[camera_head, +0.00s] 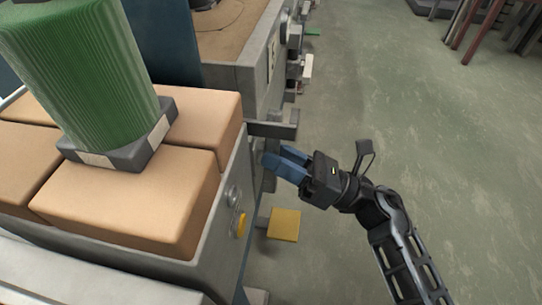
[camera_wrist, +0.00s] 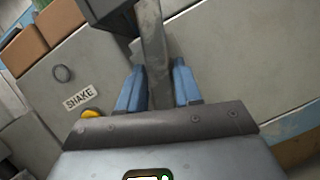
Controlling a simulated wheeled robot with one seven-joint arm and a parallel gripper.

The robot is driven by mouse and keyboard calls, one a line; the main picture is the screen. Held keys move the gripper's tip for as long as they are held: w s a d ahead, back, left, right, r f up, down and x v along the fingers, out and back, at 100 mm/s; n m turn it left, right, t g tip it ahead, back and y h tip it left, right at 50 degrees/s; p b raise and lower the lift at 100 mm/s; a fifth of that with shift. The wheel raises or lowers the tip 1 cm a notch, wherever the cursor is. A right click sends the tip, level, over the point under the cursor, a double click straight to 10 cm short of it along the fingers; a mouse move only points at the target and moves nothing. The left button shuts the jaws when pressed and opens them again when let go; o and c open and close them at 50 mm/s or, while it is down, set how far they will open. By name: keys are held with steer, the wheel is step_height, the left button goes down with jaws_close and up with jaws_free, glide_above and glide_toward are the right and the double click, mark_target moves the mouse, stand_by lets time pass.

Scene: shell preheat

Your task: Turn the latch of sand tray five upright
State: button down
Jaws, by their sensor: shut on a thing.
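My gripper (camera_head: 277,156) is low beside the wall of a grey machine, its two blue fingers pointing at it. In the wrist view my gripper (camera_wrist: 158,78) has its fingers on either side of a flat grey bar, the latch (camera_wrist: 153,45), and is shut on it. The bar runs nearly up and down in that picture, its top leaning slightly left. The tilted SHAKE label suggests it is a little off the wall's upright. In the head view the latch is mostly hidden by my fingers. No tray number is readable.
A grey box wall (camera_head: 207,255) with tan blocks and a green ribbed cylinder (camera_head: 85,75) stands at left. A yellow button (camera_head: 240,226) and yellow pedal (camera_head: 284,225) are close below my gripper. A grey ledge (camera_head: 273,130) juts out just above. Open floor (camera_head: 430,150) lies right.

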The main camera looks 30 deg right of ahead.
steer(key=shift+f+n+g+y+b, duration=0.1)
steer(key=shift+n+g+y+b, duration=0.45)
steer(key=shift+n, duration=0.8)
steer(key=shift+n+g+y+b, duration=0.55)
steer(key=shift+n, duration=0.8)
steer(key=c, duration=0.9)
jaws_free()
steer(key=shift+d, duration=0.1)
steer(key=shift+p+v, duration=0.65)
steer(key=shift+v, duration=3.2)
